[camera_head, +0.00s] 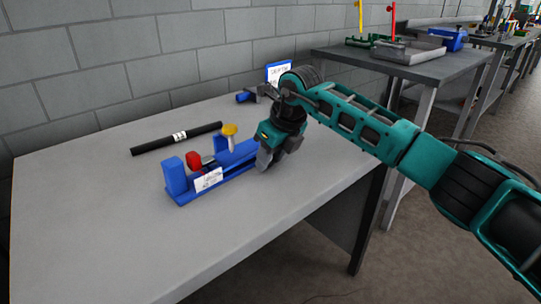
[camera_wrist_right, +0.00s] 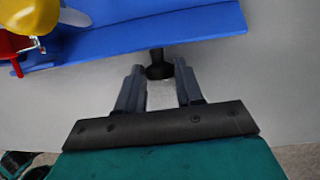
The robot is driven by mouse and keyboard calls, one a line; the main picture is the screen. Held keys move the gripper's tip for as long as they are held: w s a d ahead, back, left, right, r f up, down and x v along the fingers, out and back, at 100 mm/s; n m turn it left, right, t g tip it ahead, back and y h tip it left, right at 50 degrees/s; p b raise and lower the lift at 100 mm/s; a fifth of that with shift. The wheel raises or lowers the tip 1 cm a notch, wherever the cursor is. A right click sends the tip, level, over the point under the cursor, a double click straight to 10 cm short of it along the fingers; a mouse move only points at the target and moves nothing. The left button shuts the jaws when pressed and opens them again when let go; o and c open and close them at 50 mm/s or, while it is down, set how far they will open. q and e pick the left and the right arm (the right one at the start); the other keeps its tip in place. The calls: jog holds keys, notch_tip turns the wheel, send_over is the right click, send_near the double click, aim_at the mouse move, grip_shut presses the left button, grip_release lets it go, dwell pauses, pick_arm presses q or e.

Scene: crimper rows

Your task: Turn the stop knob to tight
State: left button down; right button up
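A blue fixture (camera_head: 212,184) with upright blocks stands on the table, with a white label on its front. In the right wrist view a black knob (camera_wrist_right: 158,70), which looks like the stop knob, sticks out from the edge of the blue base (camera_wrist_right: 150,32). My right gripper (camera_head: 265,160) is at the right end of the fixture. In the wrist view its two grey fingers (camera_wrist_right: 157,68) are apart, with the knob between their tips and no clear contact. The head view hides the knob behind the gripper. I cannot read its tightness. My left gripper is not in view.
A yellow knob (camera_head: 230,130) and a red part (camera_head: 194,160) sit on the fixture. A black rod (camera_head: 177,138) lies behind it. A small sign (camera_head: 278,71) stands at the back near the wall. The table's front left (camera_head: 90,230) is clear.

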jog(key=c, duration=0.6)
jog(key=shift+d+r+p, duration=0.1)
jog(key=shift+r+p, duration=0.05)
jog(key=shift+p, duration=0.3)
jog(key=shift+g+y, duration=0.4)
jog(key=shift+y, duration=0.1)
jog(key=o, duration=1)
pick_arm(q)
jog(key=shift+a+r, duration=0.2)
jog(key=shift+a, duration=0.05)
pick_arm(e)
jog(key=shift+o, duration=0.2)
jog(key=shift+d+r, duration=0.1)
pick_arm(q)
jog(key=p, duration=0.1)
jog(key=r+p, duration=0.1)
jog(key=p, duration=0.1)
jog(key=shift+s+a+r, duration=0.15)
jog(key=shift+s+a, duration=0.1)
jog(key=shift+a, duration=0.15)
pick_arm(e)
jog(key=v, duration=1.2)
jog(key=shift+d+r, duration=0.15)
jog(key=shift+r, duration=0.05)
